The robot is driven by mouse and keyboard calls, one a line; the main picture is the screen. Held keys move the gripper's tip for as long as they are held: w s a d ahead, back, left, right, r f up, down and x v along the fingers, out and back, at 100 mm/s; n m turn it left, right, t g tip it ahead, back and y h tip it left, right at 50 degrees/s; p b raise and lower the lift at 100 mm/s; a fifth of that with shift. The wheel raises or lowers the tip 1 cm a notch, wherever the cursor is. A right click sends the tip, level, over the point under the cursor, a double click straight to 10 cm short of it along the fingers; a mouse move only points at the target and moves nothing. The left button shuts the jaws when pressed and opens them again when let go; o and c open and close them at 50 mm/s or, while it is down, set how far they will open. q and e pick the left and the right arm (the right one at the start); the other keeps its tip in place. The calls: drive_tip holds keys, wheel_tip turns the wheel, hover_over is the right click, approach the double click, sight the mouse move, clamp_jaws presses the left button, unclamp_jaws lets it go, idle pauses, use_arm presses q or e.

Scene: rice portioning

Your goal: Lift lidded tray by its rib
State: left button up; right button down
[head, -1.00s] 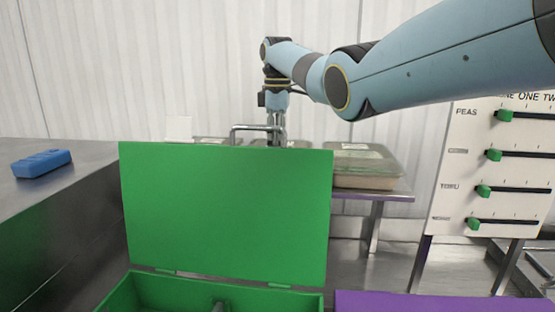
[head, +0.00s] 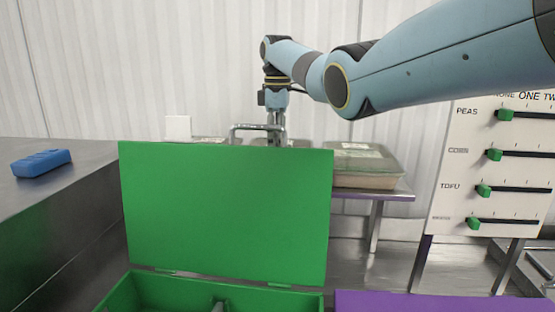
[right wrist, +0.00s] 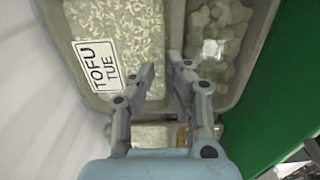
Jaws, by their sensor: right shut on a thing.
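In the right wrist view, a two-compartment tray (right wrist: 87,100) holds white rice grains on the left and pale chunks on the right. A label (right wrist: 95,66) on it reads "TOFU TUE". My right gripper (right wrist: 168,72) has its fingertips together at the rib (right wrist: 174,30) between the compartments, shut on it. A clear lid is hard to make out. In the head view, my right gripper (head: 277,138) points down behind the raised green lid panel (head: 225,215), which hides most of the tray. My left gripper is not in view.
Another lidded tray (head: 368,180) stands on the rear table at the right. The green box (head: 150,295) stands in front. A blue block (head: 41,163) lies on the left counter (head: 50,210). A slider board (head: 455,200) stands at the right, and a purple surface (head: 430,302) is at the bottom.

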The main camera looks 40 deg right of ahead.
drive_tip(key=shift+r, duration=2.2)
drive_tip(key=shift+f, duration=0.1)
